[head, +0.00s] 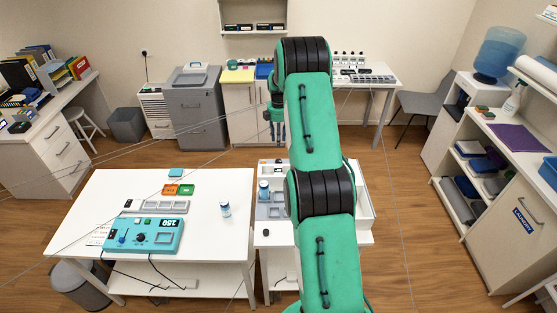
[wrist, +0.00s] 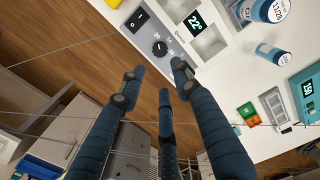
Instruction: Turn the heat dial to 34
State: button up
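A display (wrist: 194,23) on the same device shows about 22°. A black rocker switch (wrist: 136,20) sits to the dial's left. My gripper (wrist: 157,76) has three dark blue fingers, spread apart and empty, with the dial just beyond the tips in the picture. In the head view my gripper (head: 278,132) hangs down, and my arm partly hides the device (head: 271,208).
Blue-and-white bottles (wrist: 265,10) stand on or beside the device. On the white table (head: 90,205) to the left sit a teal unit (head: 160,228), orange and green blocks (head: 171,189) and a small bottle (head: 225,209). Grey cabinets (head: 195,105) stand behind.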

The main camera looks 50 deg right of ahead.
aim_at(278, 161)
notch_tip(278, 161, down, 14)
jog(key=shift+r+p, duration=0.2)
jog(key=shift+p, duration=0.3)
dwell(0.4)
grip_shut()
